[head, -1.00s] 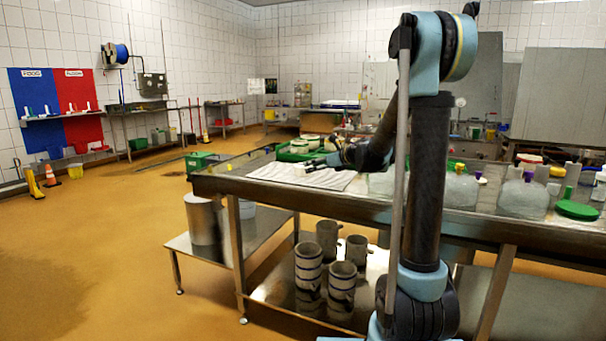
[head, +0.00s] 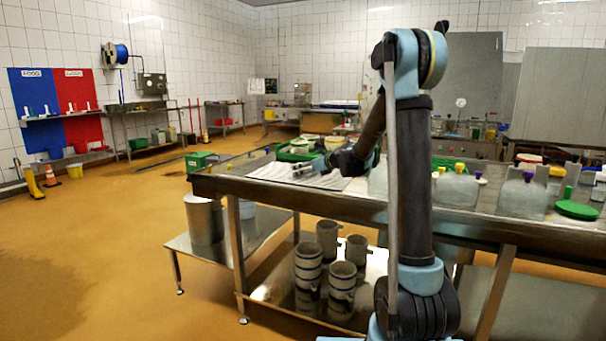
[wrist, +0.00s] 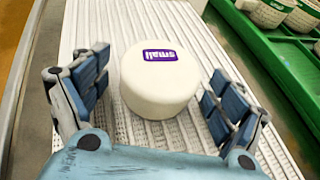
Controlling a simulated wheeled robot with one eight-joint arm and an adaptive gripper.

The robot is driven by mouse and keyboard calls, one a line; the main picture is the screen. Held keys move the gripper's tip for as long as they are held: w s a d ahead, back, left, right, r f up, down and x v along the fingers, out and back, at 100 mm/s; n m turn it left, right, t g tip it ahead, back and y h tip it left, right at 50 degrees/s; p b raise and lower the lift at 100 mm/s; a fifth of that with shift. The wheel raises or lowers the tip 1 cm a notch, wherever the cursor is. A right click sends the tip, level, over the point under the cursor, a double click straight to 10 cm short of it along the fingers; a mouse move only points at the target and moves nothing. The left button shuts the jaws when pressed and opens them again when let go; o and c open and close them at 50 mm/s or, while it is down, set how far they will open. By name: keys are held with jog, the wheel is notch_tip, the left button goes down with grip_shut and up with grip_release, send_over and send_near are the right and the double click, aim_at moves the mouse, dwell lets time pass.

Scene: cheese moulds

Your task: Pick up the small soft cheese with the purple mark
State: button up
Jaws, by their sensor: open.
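The small soft cheese (wrist: 160,82) is a white round with a purple label reading "small" on top. It sits on a white ribbed draining mat (wrist: 110,28) in the wrist view, and the mat also shows on the steel table in the head view (head: 328,184). My gripper (wrist: 158,92) is open, with one blue-padded finger on each side of the cheese. A gap shows between the cheese and each finger. In the head view my gripper (head: 310,168) is low over the mat, and the cheese is hard to make out there.
A green tray (wrist: 262,50) with white cheeses in basket moulds (wrist: 272,12) lies right of the mat in the wrist view. Clear containers with coloured caps (head: 522,198) and a green lid (head: 577,210) stand on the table's right side. The table's edge is at the mat's left.

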jog(key=shift+c, duration=0.3)
jog(key=c, duration=0.9)
jog(key=shift+o, duration=0.2)
jog(key=shift+r, duration=0.15)
notch_tip(320, 180, up, 10)
jog(key=shift+f, duration=0.1)
